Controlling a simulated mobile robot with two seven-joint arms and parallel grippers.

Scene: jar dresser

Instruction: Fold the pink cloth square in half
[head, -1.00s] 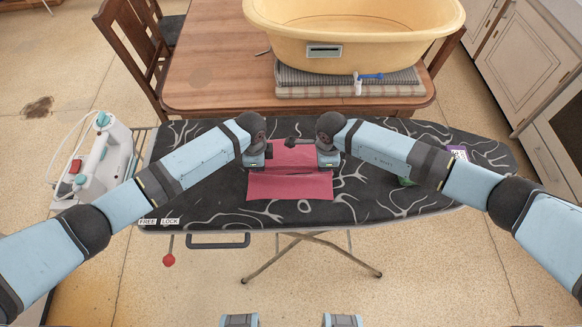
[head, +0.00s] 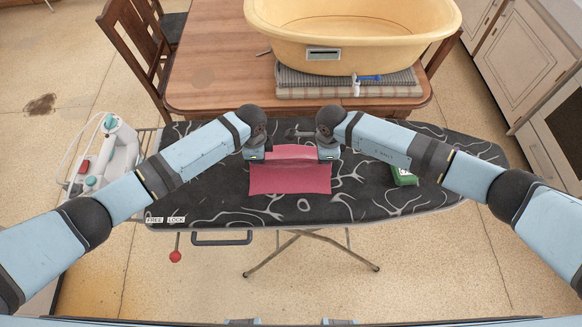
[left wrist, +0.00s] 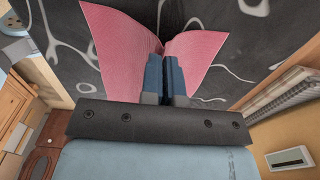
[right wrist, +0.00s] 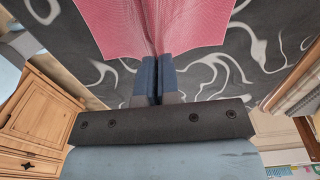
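The pink cloth (head: 290,179) is on the black patterned ironing board, its near part lying toward me. Its far edge is gathered up between my two grippers. My left gripper (head: 257,153) is at the far left corner and shut on the cloth; the left wrist view shows its fingers (left wrist: 165,78) pinching the pink fabric (left wrist: 115,40). My right gripper (head: 328,153) is at the far right corner, also shut on the cloth; the right wrist view shows its fingers (right wrist: 157,78) pinching the fabric (right wrist: 190,25). The fingertips are hidden in the head view.
A steam iron (head: 110,155) stands at the board's left end. A green item (head: 403,177) lies right of the cloth, near my right arm. Behind the board, a wooden table (head: 215,60) holds a yellow tub (head: 350,35) on folded towels (head: 345,85). Board space left of the cloth is bare.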

